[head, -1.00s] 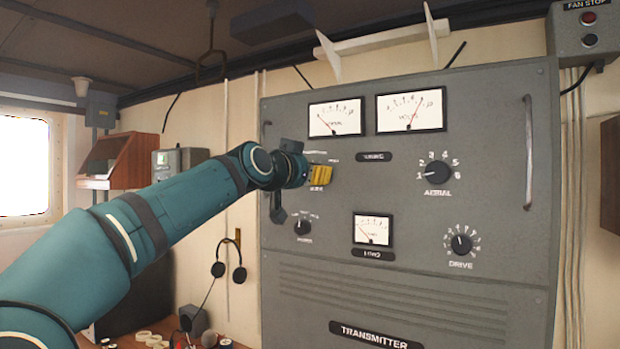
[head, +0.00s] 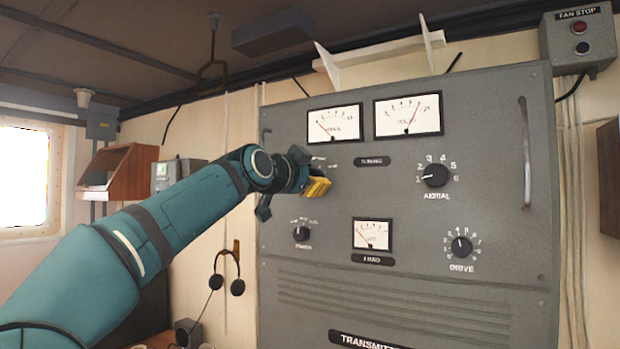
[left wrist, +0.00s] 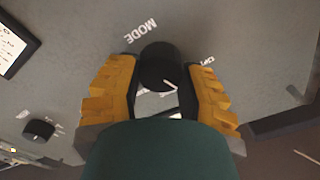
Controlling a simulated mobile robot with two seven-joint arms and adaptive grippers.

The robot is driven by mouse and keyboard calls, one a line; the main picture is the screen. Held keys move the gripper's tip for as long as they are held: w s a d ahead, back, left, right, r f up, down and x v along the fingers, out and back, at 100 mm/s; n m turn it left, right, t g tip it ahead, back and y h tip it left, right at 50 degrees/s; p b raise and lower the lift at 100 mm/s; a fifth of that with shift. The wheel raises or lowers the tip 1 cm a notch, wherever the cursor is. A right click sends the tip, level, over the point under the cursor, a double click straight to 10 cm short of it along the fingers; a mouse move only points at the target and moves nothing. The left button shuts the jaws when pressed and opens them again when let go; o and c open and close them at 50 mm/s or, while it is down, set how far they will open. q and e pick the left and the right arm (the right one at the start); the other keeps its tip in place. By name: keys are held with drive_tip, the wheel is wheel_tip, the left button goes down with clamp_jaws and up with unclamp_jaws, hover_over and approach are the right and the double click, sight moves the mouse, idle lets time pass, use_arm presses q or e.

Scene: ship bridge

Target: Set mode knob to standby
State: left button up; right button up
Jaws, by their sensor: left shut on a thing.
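The mode knob (left wrist: 158,66) is a round black knob with a white pointer line. It shows in the left wrist view, with the MODE label beside it and other labels partly hidden. In the head view my gripper covers it. My left gripper (head: 318,187) is at the upper left of the grey transmitter panel (head: 400,285). Its yellow fingers (left wrist: 160,85) stand on both sides of the knob, shut on it. Which label the pointer faces is not clear. My right gripper is not in view.
A smaller knob (head: 301,233) sits below my gripper. Meters, the aerial knob (head: 436,175) and the drive knob (head: 461,246) are farther right. A vertical handle (head: 525,150) sticks out at the panel's right. Headphones (head: 228,272) hang at the left.

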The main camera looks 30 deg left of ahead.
use_arm(q)
drive_tip(key=shift+r, duration=0.15)
drive_tip(key=o, duration=1.2)
drive_tip(key=shift+w, duration=0.1)
drive_tip(key=s, duration=1.2)
